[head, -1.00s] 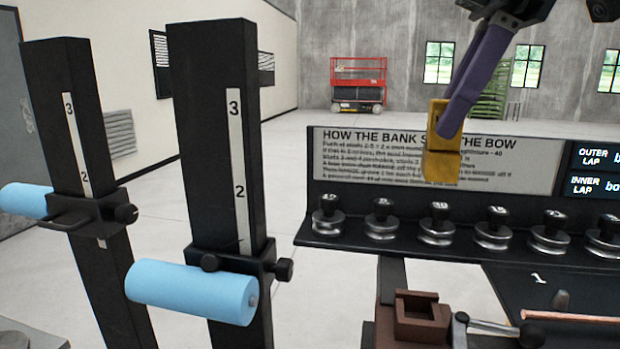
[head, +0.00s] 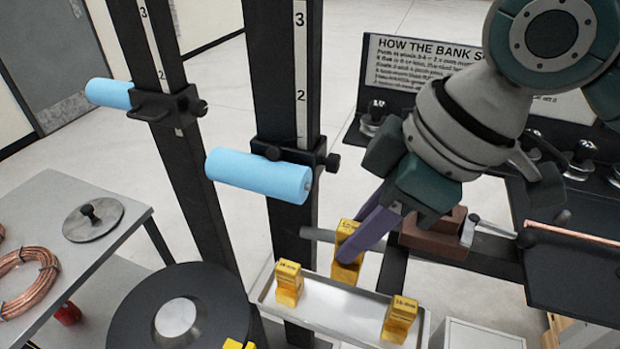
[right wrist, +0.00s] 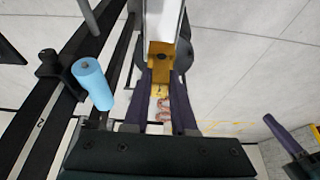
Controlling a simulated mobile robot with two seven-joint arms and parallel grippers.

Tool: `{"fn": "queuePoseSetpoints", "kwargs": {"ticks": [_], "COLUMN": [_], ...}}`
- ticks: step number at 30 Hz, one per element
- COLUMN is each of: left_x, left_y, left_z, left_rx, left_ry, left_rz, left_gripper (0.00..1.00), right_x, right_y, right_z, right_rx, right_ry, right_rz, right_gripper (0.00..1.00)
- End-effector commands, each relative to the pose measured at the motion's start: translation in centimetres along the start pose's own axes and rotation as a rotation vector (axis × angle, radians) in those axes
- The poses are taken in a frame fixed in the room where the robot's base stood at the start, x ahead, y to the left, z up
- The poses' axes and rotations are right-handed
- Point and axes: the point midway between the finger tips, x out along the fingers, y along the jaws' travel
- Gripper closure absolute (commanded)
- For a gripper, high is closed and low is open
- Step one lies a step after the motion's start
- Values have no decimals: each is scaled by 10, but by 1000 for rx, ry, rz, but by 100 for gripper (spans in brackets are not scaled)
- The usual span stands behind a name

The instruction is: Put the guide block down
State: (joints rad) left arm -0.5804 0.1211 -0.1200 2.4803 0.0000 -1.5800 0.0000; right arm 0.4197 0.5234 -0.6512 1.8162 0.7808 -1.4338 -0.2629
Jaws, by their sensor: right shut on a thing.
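My right gripper (head: 360,240) has purple fingers and is shut on a yellow guide block (head: 347,270). The held block is upright at the back edge of a pale metal tray (head: 340,318); I cannot tell if it touches the tray. Two more yellow guide blocks stand on the tray, one at its left end (head: 289,284) and one at its right (head: 400,320). In the right wrist view the held block (right wrist: 160,68) sits between the fingers (right wrist: 163,100), with the pale tray (right wrist: 163,18) beyond it.
Black posts with light blue rollers (head: 258,176) stand behind and left of the tray. A dark round disc (head: 135,320) is at lower left, near a grey table (head: 100,245) with copper coils. A brown block fixture (head: 435,235) is close to the gripper's right.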

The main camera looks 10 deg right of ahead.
Motion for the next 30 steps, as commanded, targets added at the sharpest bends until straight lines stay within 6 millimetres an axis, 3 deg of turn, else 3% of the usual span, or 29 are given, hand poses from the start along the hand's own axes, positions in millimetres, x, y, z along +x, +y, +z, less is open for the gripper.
{"fn": "queuePoseSetpoints", "kwargs": {"ticks": [3, 6, 18, 30], "left_x": [-2, -2, 1, 4], "left_y": [0, 0, 0, 0], "left_z": [-1, -1, 0, 1], "left_rx": [0, 0, 0, -1], "left_ry": [0, 0, 0, 0], "left_rz": [0, 0, 0, 1], "left_gripper": [100, 100, 100, 100], "right_x": [31, 50, 94, 102], "right_y": [-1, -1, 0, 1], "right_z": [13, 21, 38, 41], "right_rx": [4, 1, 1, -1], "right_ry": [-2, -2, 0, 2], "right_rz": [-3, -2, -2, 1], "right_gripper": [100, 100, 100, 100]}}
